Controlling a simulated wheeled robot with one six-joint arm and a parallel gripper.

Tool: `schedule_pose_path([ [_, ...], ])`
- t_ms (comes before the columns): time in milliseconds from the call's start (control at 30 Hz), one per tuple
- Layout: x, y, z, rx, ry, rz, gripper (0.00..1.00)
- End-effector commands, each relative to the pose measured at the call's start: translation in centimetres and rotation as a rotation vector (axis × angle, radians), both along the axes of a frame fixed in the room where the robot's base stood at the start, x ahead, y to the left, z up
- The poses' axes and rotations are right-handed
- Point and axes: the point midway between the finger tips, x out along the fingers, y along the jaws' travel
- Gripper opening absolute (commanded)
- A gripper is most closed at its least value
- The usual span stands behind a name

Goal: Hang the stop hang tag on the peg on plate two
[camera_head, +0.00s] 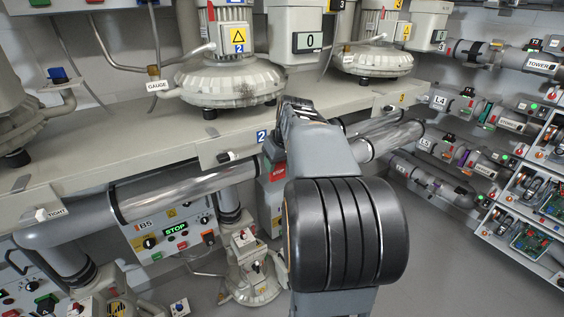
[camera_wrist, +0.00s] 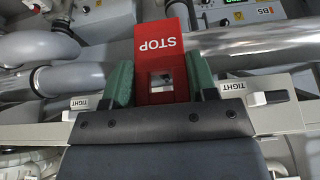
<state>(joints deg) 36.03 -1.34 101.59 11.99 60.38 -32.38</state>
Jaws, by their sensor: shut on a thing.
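The red stop hang tag (camera_wrist: 158,48) is in my gripper (camera_wrist: 161,82), between the two green fingers in the wrist view. Its white STOP lettering reads upside down there, and a slot-like opening shows at its lower part. In the head view my wrist hides most of the gripper; a small red patch (camera_head: 272,149) beside it looks like the tag. A blue number 2 plate (camera_head: 262,136) is on the bench's front edge, just left of my wrist. I cannot make out a peg on it. The tag appears apart from the bench edge.
The long bench (camera_head: 120,145) carries several blower machines, one marked 2 (camera_head: 228,82). A large grey pipe (camera_head: 180,190) runs below its edge.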

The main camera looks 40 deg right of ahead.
Motion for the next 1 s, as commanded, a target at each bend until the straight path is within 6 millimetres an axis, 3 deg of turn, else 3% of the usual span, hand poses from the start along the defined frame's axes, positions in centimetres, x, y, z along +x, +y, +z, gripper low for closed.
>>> schedule_pose_path([
  [1000, 6.1, -0.8, -0.6, 0.000, 0.001, 0.001, 0.27],
])
